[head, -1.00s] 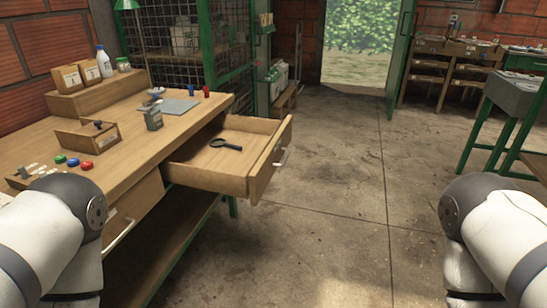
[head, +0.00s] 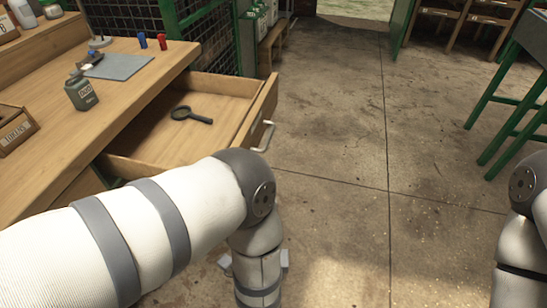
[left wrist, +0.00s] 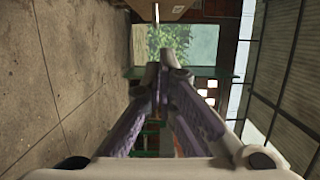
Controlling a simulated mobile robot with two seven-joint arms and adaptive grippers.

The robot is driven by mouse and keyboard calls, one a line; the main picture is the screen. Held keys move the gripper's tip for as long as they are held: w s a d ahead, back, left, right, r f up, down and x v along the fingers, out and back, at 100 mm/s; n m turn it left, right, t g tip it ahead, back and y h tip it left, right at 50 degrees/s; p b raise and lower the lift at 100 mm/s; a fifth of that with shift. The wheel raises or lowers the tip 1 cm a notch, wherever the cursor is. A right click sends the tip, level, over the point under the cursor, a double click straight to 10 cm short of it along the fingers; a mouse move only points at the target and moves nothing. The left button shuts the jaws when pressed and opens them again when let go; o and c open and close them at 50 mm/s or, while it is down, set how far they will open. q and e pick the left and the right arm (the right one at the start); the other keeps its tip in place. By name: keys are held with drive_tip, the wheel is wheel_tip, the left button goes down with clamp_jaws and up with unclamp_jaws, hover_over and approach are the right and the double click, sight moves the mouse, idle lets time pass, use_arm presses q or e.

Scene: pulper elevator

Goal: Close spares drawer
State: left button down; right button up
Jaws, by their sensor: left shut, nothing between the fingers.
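No drawer shows in that view. At the right edge of the head view only part of my right arm is visible; its gripper is out of sight.
A green-legged table (head: 510,100) stands at right. The concrete floor (head: 340,130) between is clear.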

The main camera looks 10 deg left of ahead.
use_arm(q)
drive_tip(key=w+a, duration=0.6)
drive_tip(key=w, duration=0.2)
drive_tip(key=shift+w+r, duration=0.15)
drive_tip(key=shift+w, duration=0.25)
use_arm(e)
drive_tip(key=shift+s+d+f, duration=0.1)
drive_tip(key=shift+s+f, duration=0.3)
drive_tip(key=shift+s, duration=0.4)
use_arm(q)
drive_tip(key=shift+a+b, duration=0.2)
drive_tip(key=shift+b, duration=0.1)
